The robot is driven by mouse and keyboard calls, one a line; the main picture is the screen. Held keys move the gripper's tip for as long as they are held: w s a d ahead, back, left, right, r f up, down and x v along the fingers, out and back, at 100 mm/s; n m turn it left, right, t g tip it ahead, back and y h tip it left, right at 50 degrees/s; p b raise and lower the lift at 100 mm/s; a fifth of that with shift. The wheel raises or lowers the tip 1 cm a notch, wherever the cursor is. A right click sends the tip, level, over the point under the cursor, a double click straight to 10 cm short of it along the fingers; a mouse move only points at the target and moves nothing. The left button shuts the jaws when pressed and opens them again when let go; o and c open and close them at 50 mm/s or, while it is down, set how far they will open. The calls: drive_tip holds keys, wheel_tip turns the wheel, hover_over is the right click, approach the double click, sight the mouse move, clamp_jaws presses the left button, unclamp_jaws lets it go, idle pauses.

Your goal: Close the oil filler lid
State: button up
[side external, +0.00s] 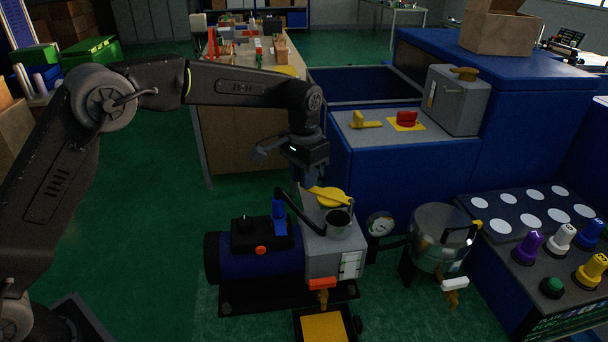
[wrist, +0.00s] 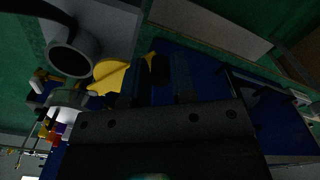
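The oil filler lid is a yellow disc with a narrow tab (side external: 331,197), standing open on the grey housing of the pump. The filler neck (side external: 339,224) is a grey cup with an uncovered dark mouth, in front of the lid. In the wrist view the lid (wrist: 108,76) lies left of my fingers and the open neck (wrist: 73,52) is at upper left. My gripper (side external: 309,176) points down just behind and left of the lid. In the wrist view my gripper (wrist: 157,82) has its fingers apart, with a dark rounded piece between or beyond them; contact cannot be told.
The blue pump motor (side external: 258,252) joins the grey housing, with a thin black arm reaching toward the neck. A gauge (side external: 380,224) and metal pot (side external: 440,238) stand to the right. A blue cabinet (side external: 400,170) rises behind. Green floor is clear at left.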

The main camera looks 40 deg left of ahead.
clamp_jaws()
drive_tip(key=shift+s, duration=0.1)
drive_tip(key=s+d+n, duration=0.1)
drive_tip(key=s+n, duration=0.1)
drive_tip(key=s+d+n, duration=0.1)
drive_tip(key=s+n, duration=0.2)
drive_tip(key=n, duration=0.2)
drive_tip(key=shift+s+d, duration=0.4)
drive_tip(key=s+d+n, duration=0.2)
drive_tip(key=n, duration=0.1)
drive_tip(key=s+d+n, duration=0.1)
drive_tip(key=d+n, duration=0.1)
drive_tip(key=shift+d, duration=0.1)
drive_tip(key=shift+s+d+n, duration=0.15)
drive_tip(key=shift+d+n, duration=0.75)
drive_tip(key=shift+n, duration=0.2)
drive_tip(key=shift+s+d+n, duration=0.15)
drive_tip(key=shift+d+n, duration=0.75)
drive_tip(key=shift+n, duration=0.2)
drive_tip(key=shift+o, duration=1.9)
unclamp_jaws()
